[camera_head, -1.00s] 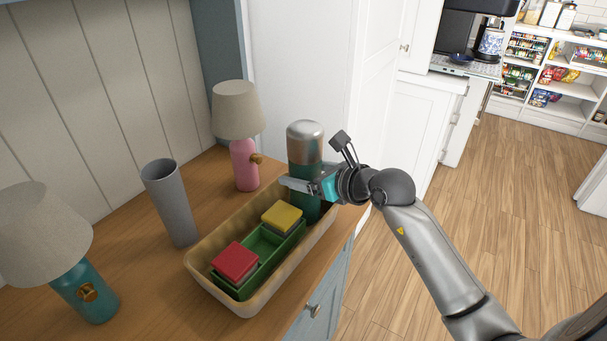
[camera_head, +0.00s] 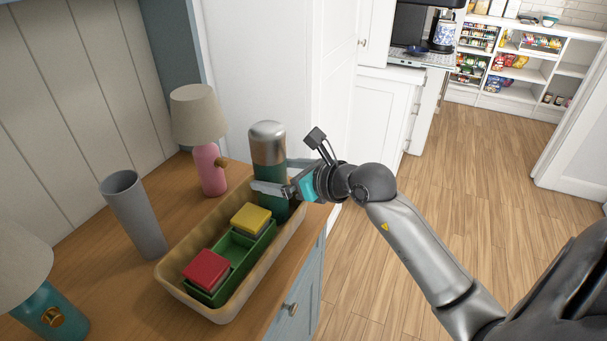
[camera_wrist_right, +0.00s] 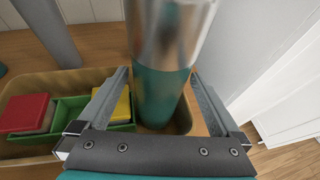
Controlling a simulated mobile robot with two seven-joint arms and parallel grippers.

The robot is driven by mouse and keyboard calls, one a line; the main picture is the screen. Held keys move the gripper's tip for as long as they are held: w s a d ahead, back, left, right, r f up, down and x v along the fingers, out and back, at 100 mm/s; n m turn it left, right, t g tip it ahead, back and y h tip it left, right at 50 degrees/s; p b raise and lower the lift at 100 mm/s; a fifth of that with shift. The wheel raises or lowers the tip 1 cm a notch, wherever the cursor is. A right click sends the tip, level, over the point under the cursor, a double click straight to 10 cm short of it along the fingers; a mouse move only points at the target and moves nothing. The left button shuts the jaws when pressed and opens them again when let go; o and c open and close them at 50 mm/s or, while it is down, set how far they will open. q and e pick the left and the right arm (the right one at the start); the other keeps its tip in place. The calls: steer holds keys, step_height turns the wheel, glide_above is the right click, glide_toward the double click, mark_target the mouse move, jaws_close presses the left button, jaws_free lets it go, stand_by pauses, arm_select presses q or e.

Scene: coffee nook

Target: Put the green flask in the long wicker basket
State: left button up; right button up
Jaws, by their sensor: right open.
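The green flask (camera_head: 271,150), dark green with a silver metal top, stands upright in the far end of the long wicker basket (camera_head: 172,285). My right gripper (camera_head: 275,176) is open, with one finger on each side of the flask. In the right wrist view the flask (camera_wrist_right: 160,95) rises between the two spread fingers, with its base inside the basket (camera_wrist_right: 180,123). I cannot tell if either finger touches it. My left gripper is not in view.
The basket also holds a green tray (camera_head: 233,254) with a red block (camera_head: 206,270) and a yellow block (camera_head: 251,218). A grey vase (camera_head: 134,215), a pink lamp (camera_head: 209,168) and a teal lamp (camera_head: 50,314) stand to its left. Open floor lies at right.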

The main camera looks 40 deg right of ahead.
steer(key=v, duration=0.9)
steer(key=shift+r, duration=0.1)
